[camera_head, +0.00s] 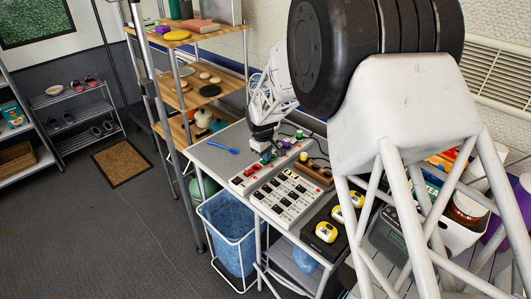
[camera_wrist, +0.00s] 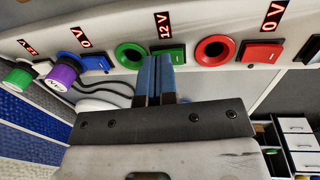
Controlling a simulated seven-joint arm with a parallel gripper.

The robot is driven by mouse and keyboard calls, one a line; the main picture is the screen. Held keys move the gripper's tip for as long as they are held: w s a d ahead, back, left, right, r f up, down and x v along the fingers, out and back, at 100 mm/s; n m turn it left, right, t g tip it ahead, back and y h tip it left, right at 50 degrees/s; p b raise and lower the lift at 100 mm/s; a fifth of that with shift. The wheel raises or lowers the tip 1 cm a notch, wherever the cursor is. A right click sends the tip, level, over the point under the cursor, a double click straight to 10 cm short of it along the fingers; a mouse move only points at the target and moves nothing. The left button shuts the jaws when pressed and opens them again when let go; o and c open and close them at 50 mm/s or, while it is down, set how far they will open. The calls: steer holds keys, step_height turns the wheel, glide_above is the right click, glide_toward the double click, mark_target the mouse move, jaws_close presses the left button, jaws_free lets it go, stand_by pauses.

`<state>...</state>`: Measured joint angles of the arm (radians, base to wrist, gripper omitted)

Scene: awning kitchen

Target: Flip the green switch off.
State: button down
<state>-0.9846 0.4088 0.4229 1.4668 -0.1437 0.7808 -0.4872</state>
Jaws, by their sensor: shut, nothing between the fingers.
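The green switch (camera_wrist: 174,52) is a small green rocker on a pale panel in the wrist view, just right of a green ring socket (camera_wrist: 130,55) and below a "12 V" label. I cannot tell which way the rocker is tipped. My gripper (camera_wrist: 157,58) is shut and empty. Its blue fingertips reach up to the green switch's lower left and cover part of it; whether they touch it is unclear. In the head view my gripper (camera_head: 264,148) is low over the devices on the grey table, and the switch is too small to make out clearly.
A red socket (camera_wrist: 214,50) and red switch (camera_wrist: 262,52) lie to the right, a blue switch (camera_wrist: 97,64) to the left. Purple (camera_wrist: 62,78) and green (camera_wrist: 18,77) plugs with dark cables are further left. A white switch box (camera_head: 290,196) and yellow devices (camera_head: 326,232) share the table.

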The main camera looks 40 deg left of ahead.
steer(key=shift+w+f, duration=0.3)
steer(key=shift+f, duration=0.25)
steer(key=shift+d+f, duration=0.1)
steer(key=shift+f, duration=0.05)
steer(key=shift+s+f, duration=0.25)
steer(key=shift+s+d, duration=0.1)
steer(key=shift+s, duration=0.75)
step_height(320, 180, up, 16)
steer(key=s, duration=0.1)
steer(key=shift+a+f, duration=0.2)
steer(key=shift+a, duration=0.05)
